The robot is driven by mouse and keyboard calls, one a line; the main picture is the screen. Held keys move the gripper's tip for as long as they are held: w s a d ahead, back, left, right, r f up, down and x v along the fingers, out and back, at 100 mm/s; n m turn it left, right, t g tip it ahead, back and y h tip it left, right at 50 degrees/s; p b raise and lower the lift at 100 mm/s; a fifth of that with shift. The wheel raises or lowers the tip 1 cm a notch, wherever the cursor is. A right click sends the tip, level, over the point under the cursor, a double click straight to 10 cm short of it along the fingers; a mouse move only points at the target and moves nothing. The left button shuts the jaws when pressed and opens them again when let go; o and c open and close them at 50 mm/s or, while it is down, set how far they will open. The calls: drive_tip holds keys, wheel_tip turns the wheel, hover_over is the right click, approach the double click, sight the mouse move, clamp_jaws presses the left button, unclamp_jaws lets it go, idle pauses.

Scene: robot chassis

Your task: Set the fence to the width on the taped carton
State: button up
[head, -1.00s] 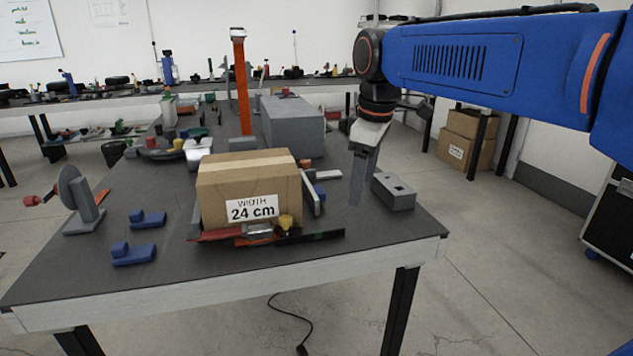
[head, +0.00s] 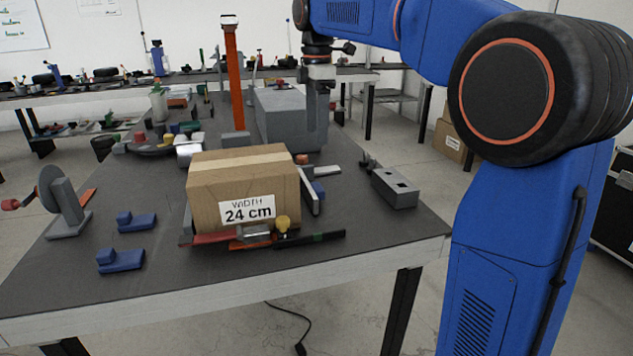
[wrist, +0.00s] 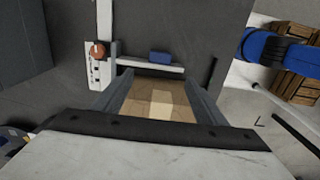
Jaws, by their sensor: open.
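The brown carton (head: 240,190) sits on the dark bench top, with a label reading "WIDTH 24 cm" (head: 248,209) on its front. The fence (head: 309,190), a pale upright plate, stands at the carton's right side; in the wrist view it shows as a pale bar (wrist: 150,66) with a blue block (wrist: 160,57) beside it. A white scale strip (wrist: 98,72) carries an orange knob (wrist: 97,50). My gripper (head: 317,138) is open and points down, above and behind the carton. In the wrist view the carton top (wrist: 157,104) shows between its fingers (wrist: 157,88).
A grey box (head: 282,112) and an orange post (head: 236,85) stand behind the carton. A grey slotted block (head: 394,189) lies at the right. Two blue blocks (head: 121,260) and a grey disc stand (head: 63,205) are at the left.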

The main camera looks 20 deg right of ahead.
sight(317, 187)
wheel_tip(317, 187, down, 16)
drive_tip(key=shift+r, duration=0.15)
idle(0.3)
drive_tip(key=c, duration=1.5)
drive_tip(key=shift+a, duration=2.05)
drive_tip(key=o, duration=1.5)
wheel_tip(317, 187, up, 18)
drive_tip(key=shift+f, duration=0.25)
